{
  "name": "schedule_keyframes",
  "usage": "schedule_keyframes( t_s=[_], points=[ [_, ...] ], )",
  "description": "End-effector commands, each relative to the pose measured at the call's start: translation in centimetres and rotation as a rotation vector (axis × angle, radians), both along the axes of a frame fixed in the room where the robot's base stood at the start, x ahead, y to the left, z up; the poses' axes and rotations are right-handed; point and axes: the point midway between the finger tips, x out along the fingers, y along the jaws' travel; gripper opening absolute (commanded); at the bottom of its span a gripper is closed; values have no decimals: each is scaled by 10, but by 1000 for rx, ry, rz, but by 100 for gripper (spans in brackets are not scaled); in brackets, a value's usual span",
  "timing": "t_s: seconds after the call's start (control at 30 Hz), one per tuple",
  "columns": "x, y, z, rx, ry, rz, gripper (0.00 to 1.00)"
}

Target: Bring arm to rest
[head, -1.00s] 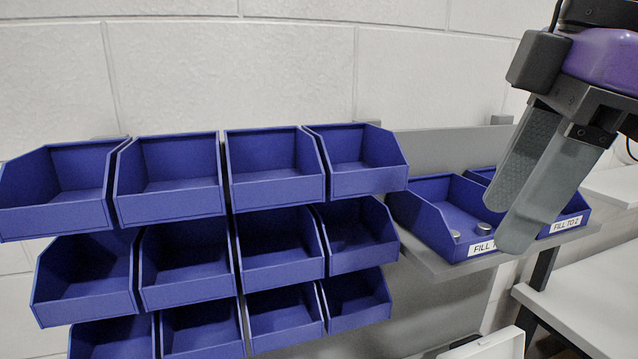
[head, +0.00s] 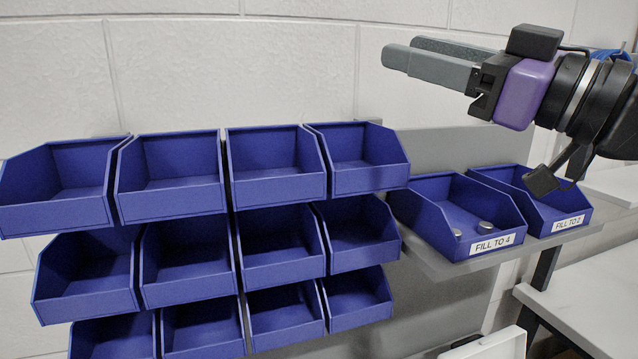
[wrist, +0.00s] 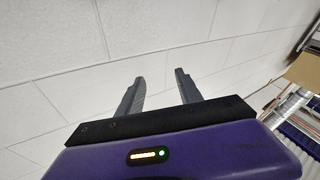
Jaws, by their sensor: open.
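My gripper (head: 398,56) is at the upper right of the head view, above the labelled bins and in front of the wall. Its two grey fingers point left and lie nearly level. In the wrist view the fingers of my gripper (wrist: 160,85) stand apart with nothing between them and only the wall beyond. The gripper is open and empty. It touches nothing that I can see.
Rows of empty-looking blue bins (head: 168,203) fill the left and middle. On the shelf (head: 430,265) at right, a "FILL TO 4" bin (head: 428,222) holds two small metal pieces. A second labelled bin (head: 553,225) stands beside it. White wall (head: 250,70) lies behind.

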Motion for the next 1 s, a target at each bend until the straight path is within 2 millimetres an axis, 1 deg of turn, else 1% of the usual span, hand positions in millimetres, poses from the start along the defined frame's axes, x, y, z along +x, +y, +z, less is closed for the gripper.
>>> schedule_keyframes(
  t_s=[0.03,0.17,0.27,0.37,0.5,0.57,0.67,0.7,0.87,1.0],
  points=[
    [2,-8,-5,73,-17,-12,42],
    [5,-34,-14,237,-74,-66,42],
    [6,-54,-29,349,-108,-118,42],
    [4,-74,-50,445,-132,-179,42],
    [-2,-99,-88,558,-152,-275,42],
    [-6,-109,-107,595,-156,-321,42],
    [-16,-122,-141,645,-156,-396,42],
    [-20,-127,-155,659,-154,-428,42],
    [-44,-139,-213,691,-136,-549,42],
    [-71,-143,-263,684,-107,-649,42]
  ],
)
